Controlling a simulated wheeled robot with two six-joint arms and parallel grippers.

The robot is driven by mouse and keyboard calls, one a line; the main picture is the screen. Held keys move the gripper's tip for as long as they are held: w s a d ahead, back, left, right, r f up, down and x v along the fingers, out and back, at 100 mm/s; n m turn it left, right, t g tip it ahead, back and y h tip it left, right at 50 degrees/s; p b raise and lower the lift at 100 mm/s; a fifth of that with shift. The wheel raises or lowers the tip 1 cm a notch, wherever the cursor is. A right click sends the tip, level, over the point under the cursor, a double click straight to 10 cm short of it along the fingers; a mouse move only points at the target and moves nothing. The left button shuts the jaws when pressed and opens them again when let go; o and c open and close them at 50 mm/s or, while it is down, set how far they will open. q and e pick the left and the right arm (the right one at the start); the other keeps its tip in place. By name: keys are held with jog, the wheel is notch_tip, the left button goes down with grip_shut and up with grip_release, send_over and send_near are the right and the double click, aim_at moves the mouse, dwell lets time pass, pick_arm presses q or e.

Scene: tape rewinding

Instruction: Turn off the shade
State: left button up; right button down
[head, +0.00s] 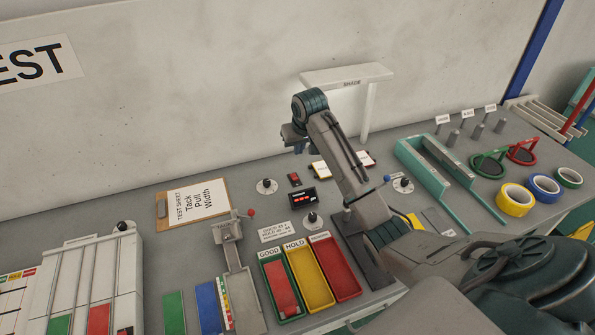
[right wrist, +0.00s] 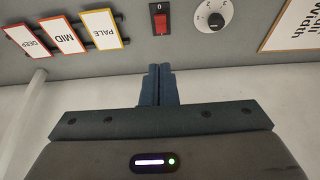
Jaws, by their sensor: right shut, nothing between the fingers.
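My left gripper is not in view.
A dial (head: 266,185) is beside the switch, and a small red-lit display (head: 302,198) is in front. Cards marked DEEP, MID and PALE (right wrist: 63,37) lie under the shade. A clipboard (head: 192,204) lies to the left. My right arm crosses the bench over the trays (head: 333,270).

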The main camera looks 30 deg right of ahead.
jog(key=p, duration=0.2)
send_over(296, 178)
notch_tip(296, 178, down, 7)
jog(key=shift+w+d+r, duration=0.1)
jog(key=shift+w+r, duration=0.05)
jog(key=f+p, duration=0.1)
jog(key=s+f, duration=0.1)
jog(key=f, duration=0.1)
jog(key=shift+s+f+p, duration=0.1)
jog(key=shift+p, duration=0.25)
jog(key=shift+s+f, duration=0.2)
jog(key=shift+f, duration=0.3)
jog(key=shift+w, duration=0.1)
